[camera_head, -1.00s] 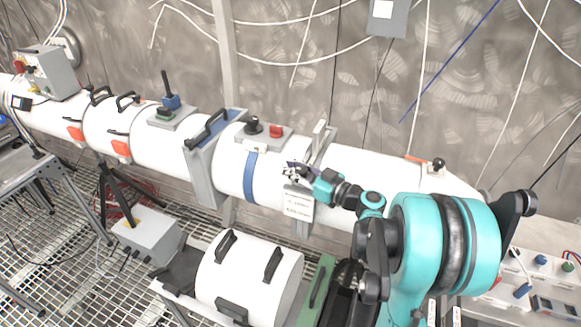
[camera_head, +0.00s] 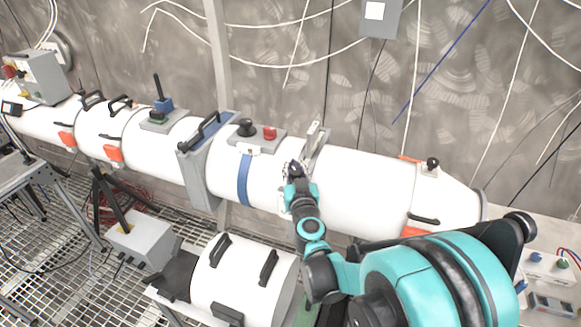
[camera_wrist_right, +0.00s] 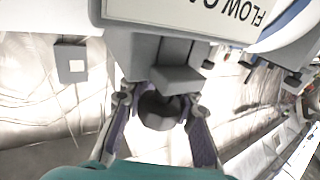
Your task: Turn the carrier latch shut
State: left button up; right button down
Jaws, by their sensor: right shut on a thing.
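The carrier latch (camera_wrist_right: 160,110) shows in the right wrist view as a dark rounded knob below a grey bracket. My right gripper (camera_wrist_right: 158,100) has its two fingers on either side of it and is shut on it. In the head view my right gripper (camera_head: 293,170) is at the front of the white tube, right of the blue band, and hides the latch. A white plate (camera_wrist_right: 185,14) with partly cut-off lettering, "FLOW", is at the top of the right wrist view. My left gripper is not in view.
The long white tube (camera_head: 352,190) runs across the head view. A grey box with a black knob and red button (camera_head: 258,138) sits on top of it. A separate white cylinder (camera_head: 240,275) with black handles lies in front. A grey upright plate (camera_head: 315,143) rises beside my gripper.

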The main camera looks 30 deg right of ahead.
jog(key=m+g+h, duration=0.1)
jog(key=h, duration=0.1)
jog(key=m+g+h, duration=0.1)
jog(key=m+h, duration=0.1)
jog(key=d+m+g+h+b, duration=0.1)
jog(key=h, duration=0.1)
jog(key=shift+s+m+g, duration=0.3)
jog(key=shift+g, duration=0.1)
jog(key=shift+s+d+m+g+h, duration=0.15)
jog(key=shift+s+m+g+h, duration=0.05)
jog(key=shift+m+g+h, duration=0.55)
jog(key=shift+s+d+m+g+h, duration=0.2)
jog(key=shift+m+g+h, duration=0.3)
jog(key=shift+g, duration=0.35)
jog(key=shift+s+d+m+g+h, duration=0.15)
jog(key=shift+m+g+h, duration=0.45)
jog(key=shift+g, duration=0.2)
jog(key=shift+s+m+g+b, duration=0.1)
jog(key=shift+m+g+b, duration=0.15)
jog(key=shift+g+b, duration=0.05)
jog(key=c, duration=1.2)
grip_release()
jog(key=shift+d, duration=0.1)
jog(key=v, duration=1.2)
